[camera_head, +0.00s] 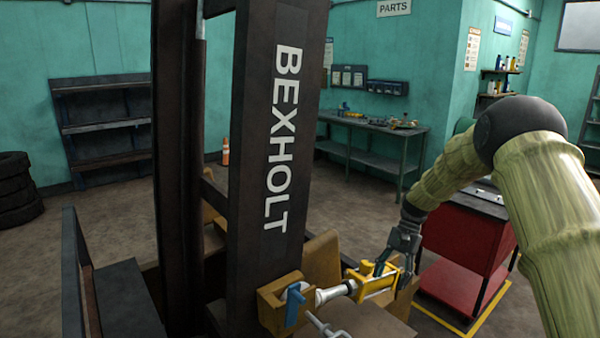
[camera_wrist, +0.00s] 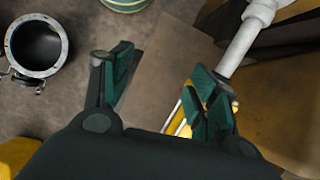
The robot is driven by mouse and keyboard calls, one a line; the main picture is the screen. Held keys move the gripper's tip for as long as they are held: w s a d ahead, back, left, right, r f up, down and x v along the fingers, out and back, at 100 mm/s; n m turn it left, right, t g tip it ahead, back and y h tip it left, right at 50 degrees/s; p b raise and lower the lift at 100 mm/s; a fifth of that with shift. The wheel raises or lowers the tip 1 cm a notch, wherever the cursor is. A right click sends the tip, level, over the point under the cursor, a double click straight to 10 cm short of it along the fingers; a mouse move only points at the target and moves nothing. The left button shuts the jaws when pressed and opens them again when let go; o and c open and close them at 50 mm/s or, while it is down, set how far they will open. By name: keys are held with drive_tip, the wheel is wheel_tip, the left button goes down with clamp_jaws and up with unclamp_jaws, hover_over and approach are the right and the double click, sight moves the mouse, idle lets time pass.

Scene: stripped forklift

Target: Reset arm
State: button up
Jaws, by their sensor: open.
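My gripper (camera_head: 393,264) is at the end of my arm, low and right of the forklift's dark mast (camera_head: 262,130), which is lettered BEXHOLT. Its dark green finger pads stand apart in the wrist view (camera_wrist: 165,85). A yellow part (camera_head: 378,281) with a pale rod (camera_head: 336,292) lies just below and beside the fingers. In the wrist view the pale rod (camera_wrist: 246,40) runs behind the right finger, and some yellow (camera_wrist: 181,124) shows between the fingers. I cannot tell whether a finger touches it.
A blue-handled piece (camera_head: 294,304) sits in a tan bracket at the mast's foot. A red cabinet (camera_head: 466,245) stands right, behind my arm. A workbench (camera_head: 372,130) and dark shelves (camera_head: 100,125) line the teal walls. Stacked tyres (camera_head: 17,190) are far left. Open floor lies between.

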drive_tip(key=s+a+f+n+t+h+b, duration=0.1)
drive_tip(key=s+f, duration=0.6)
drive_tip(key=f, duration=0.4)
drive_tip(key=s+f+n+h+b, duration=0.1)
drive_tip(key=s+f, duration=0.6)
drive_tip(key=f, duration=0.3)
drive_tip(key=s+a+f+n+t+h+b, duration=0.1)
drive_tip(key=s+f, duration=0.6)
drive_tip(key=f, duration=0.4)
drive_tip(key=s+f+n+b, duration=0.1)
drive_tip(key=s+f, duration=0.3)
drive_tip(key=s, duration=0.3)
drive_tip(key=s+f+n+b, duration=0.1)
drive_tip(key=s+f, duration=0.2)
drive_tip(key=s, duration=0.4)
drive_tip(key=s+a+n+t+h+b, duration=0.1)
drive_tip(key=s+a+n+t, duration=0.1)
drive_tip(key=s, duration=1.4)
drive_tip(key=shift+s+r+n, duration=0.15)
drive_tip(key=shift+s+n, duration=0.15)
drive_tip(key=shift+n, duration=0.2)
